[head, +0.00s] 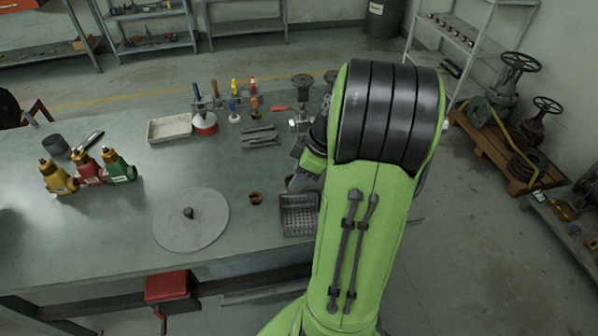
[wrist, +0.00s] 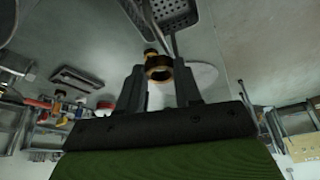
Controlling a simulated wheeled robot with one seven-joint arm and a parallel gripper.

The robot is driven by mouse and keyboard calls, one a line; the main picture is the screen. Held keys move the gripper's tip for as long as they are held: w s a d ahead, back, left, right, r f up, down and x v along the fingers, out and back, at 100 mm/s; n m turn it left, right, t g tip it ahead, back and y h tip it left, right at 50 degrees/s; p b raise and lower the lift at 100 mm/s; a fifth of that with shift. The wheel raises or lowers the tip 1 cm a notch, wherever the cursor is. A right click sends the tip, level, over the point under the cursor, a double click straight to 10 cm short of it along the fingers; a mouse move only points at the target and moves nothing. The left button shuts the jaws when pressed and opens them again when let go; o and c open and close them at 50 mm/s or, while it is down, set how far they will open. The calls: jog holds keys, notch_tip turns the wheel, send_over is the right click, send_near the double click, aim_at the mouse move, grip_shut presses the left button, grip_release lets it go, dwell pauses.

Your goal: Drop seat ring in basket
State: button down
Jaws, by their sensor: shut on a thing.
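My gripper (wrist: 160,72) is shut on a brass seat ring (wrist: 159,68), which sits between the two fingertips in the wrist view. In the head view my green arm hides most of the gripper, and the held ring cannot be made out there. The dark mesh basket (head: 299,214) stands on the bench just left of my arm, its right side close to or behind the arm. The basket also shows at the top of the wrist view (wrist: 174,14), beyond the held ring. Another small brass ring (head: 256,198) lies on the bench left of the basket.
A round grey plate (head: 191,220) lies left of the basket. Gold, red and green valves (head: 88,170) stand at the left. A pale tray (head: 170,129), a tool rack (head: 226,98) and dark bars (head: 259,136) lie farther back. The bench between plate and tray is clear.

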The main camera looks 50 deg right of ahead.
jog(key=shift+s+f, duration=0.1)
jog(key=c, duration=0.7)
grip_release()
jog(key=p+v, duration=0.6)
jog(key=v, duration=1)
jog(key=shift+f+p, duration=0.1)
jog(key=shift+p, duration=0.3)
